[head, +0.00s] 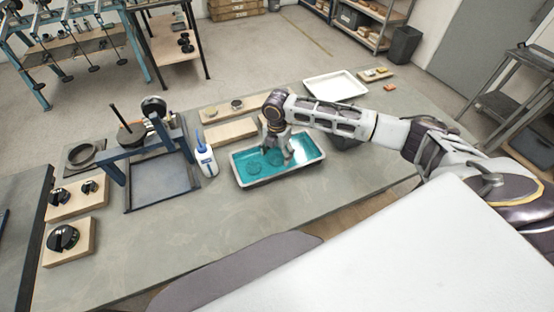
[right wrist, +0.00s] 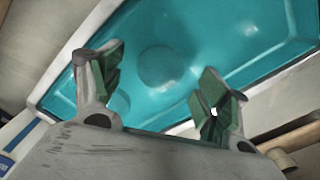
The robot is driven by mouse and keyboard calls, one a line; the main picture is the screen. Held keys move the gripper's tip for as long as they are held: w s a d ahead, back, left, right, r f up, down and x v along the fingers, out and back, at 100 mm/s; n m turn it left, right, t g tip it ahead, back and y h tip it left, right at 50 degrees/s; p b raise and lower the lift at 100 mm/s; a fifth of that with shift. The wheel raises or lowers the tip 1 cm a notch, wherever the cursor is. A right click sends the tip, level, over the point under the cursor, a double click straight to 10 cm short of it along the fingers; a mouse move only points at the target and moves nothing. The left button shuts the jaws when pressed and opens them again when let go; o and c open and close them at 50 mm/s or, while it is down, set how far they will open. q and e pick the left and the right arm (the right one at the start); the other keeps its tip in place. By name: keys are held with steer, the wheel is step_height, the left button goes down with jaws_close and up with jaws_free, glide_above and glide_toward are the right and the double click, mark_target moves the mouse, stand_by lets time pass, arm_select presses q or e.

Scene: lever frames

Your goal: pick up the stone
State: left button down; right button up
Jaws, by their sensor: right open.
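A white tray (head: 240,178) holds teal liquid. A dim round form under the surface, which may be the stone, shows between my fingers in the right wrist view (right wrist: 162,66). Its outline is blurred by the liquid. Round forms also show in the tray in the head view, and I cannot tell which is the stone. My right gripper (head: 278,153) is over the tray, pointing down, with its fingers spread. In the right wrist view its green-padded fingers (right wrist: 160,85) are apart with nothing between the pads. Whether the fingertips touch the liquid is unclear. My left gripper is not in view.
A white bottle (head: 205,156) stands just left of the tray. A blue-framed stand (head: 150,160) is further left. Wooden boards (head: 230,131) lie behind the tray, and an empty white tray (head: 335,86) sits at the back. The bench in front of the teal tray is clear.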

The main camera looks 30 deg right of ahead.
steer(key=shift+f, duration=0.9)
steer(key=c, duration=1.1)
